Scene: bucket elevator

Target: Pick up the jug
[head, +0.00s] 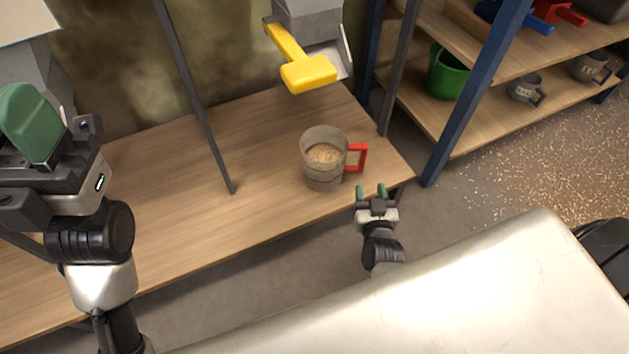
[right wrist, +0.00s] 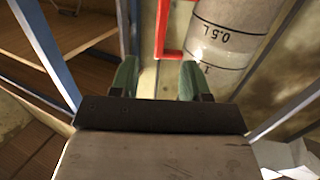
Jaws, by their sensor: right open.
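The jug (head: 322,170) is a clear grey measuring jug with a red handle (head: 357,158) on its right side. It stands upright on the wooden bench near the front right corner and holds tan grainy material. My right gripper (head: 371,190) is open and empty, just in front of and below the handle. In the right wrist view, the open green fingertips (right wrist: 158,78) point toward the red handle (right wrist: 176,30), and the jug's marked wall (right wrist: 228,35) is at the upper right. My left gripper (head: 30,115) is at the left edge, its green finger large; its opening cannot be told.
A thin dark post (head: 200,110) rises from the bench (head: 150,200). At right, blue-posted shelves hold a green bucket (head: 447,75) and grey jugs (head: 525,88). The bench left of the jug is clear.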

